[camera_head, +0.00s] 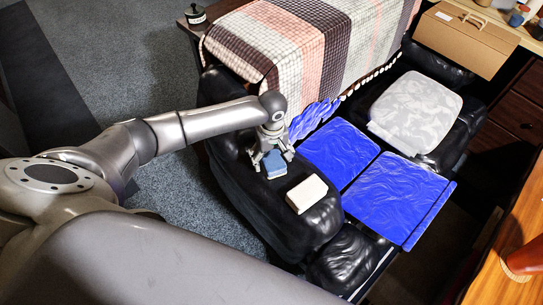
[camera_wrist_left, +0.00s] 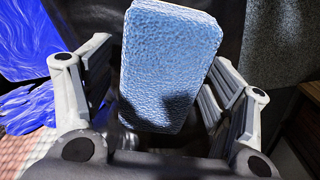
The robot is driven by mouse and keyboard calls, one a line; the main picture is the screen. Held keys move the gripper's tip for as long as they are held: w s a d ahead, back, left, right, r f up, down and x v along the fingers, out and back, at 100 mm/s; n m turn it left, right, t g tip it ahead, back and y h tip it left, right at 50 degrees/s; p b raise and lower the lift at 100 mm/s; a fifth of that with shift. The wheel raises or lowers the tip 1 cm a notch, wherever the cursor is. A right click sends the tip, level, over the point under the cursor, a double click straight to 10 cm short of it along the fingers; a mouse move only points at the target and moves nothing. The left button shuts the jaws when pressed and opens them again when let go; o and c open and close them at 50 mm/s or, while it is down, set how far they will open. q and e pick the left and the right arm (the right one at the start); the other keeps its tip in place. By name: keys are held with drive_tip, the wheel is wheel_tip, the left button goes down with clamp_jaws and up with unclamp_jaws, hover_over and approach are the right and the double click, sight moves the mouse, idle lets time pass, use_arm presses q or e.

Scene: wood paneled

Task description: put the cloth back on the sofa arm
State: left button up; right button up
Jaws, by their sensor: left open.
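The black leather sofa arm (camera_head: 322,222) runs along the near side of the sofa. A small blue block-like folded cloth (camera_head: 274,165) appears to lie on top of the arm, under my left gripper (camera_head: 271,156). In the left wrist view the cloth (camera_wrist_left: 168,68) shows a pebbled light-blue face between the spread fingers, with gaps on both sides. My left gripper is open, its fingers pointing down around the cloth. Whether the cloth fully rests on the leather is hard to tell. My right gripper is not in view.
A white block (camera_head: 306,194) lies on the same arm, just right of the cloth. Blue cushions (camera_head: 398,196) and a grey patterned cushion (camera_head: 416,110) cover the seat. A checked blanket (camera_head: 310,42) drapes behind. A cardboard box (camera_head: 466,38) stands at the back right.

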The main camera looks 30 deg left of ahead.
sight(272, 155)
use_arm(q)
wheel_tip(272, 155, up, 12)
drive_tip(key=p, duration=0.1)
idle(0.4)
drive_tip(key=shift+r, duration=0.1)
